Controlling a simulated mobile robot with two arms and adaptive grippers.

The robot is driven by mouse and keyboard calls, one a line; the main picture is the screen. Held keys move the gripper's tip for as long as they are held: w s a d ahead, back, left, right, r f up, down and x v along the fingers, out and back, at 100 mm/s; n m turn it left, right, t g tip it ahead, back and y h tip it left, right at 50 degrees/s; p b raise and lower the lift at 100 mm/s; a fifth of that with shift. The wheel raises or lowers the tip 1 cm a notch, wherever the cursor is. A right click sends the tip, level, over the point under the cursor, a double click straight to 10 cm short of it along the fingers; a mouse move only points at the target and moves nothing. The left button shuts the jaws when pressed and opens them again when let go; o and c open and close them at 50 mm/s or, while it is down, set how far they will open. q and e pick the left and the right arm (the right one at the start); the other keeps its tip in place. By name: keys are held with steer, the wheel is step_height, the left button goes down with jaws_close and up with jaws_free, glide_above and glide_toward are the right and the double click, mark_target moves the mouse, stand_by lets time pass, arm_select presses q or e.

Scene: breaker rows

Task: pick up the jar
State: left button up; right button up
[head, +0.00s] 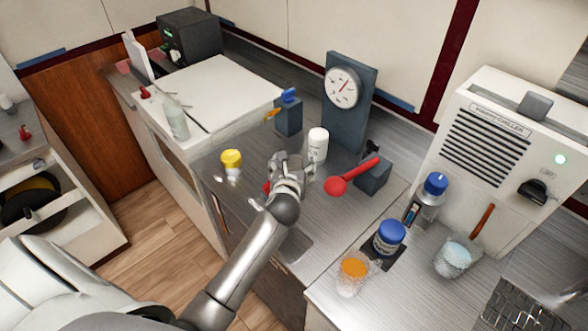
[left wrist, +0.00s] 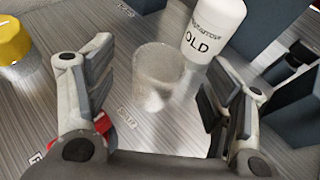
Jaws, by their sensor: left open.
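My left gripper (head: 288,172) is over the metal counter, just left of a white bottle (head: 316,146). In the left wrist view, its two fingers (left wrist: 163,88) are spread wide and hold nothing. A translucent grey glass jar (left wrist: 157,72) stands ahead between the fingers, apart from both. The white bottle marked OLD (left wrist: 213,28) stands right behind it. A yellow-lidded jar (head: 231,166) is left of the gripper. A blue-lidded jar (head: 389,238) and an orange-lidded jar (head: 354,272) stand on the nearer right counter. My right gripper is out of view.
A red lever (head: 352,177) on a dark block is close to the gripper's right. A gauge on a dark panel (head: 347,95) and a blue-knobbed block (head: 289,115) stand behind. A white machine with a vent grille (head: 487,150) is at right.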

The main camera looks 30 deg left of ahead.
mark_target(295, 157)
arm_select(q)
steer(key=shift+x, duration=1.2)
steer(key=shift+w+a+f, duration=0.15)
steer(key=shift+w, duration=0.3)
steer(key=shift+c, duration=1)
steer(key=c, duration=0.7)
steer(key=shift+c, duration=1.1)
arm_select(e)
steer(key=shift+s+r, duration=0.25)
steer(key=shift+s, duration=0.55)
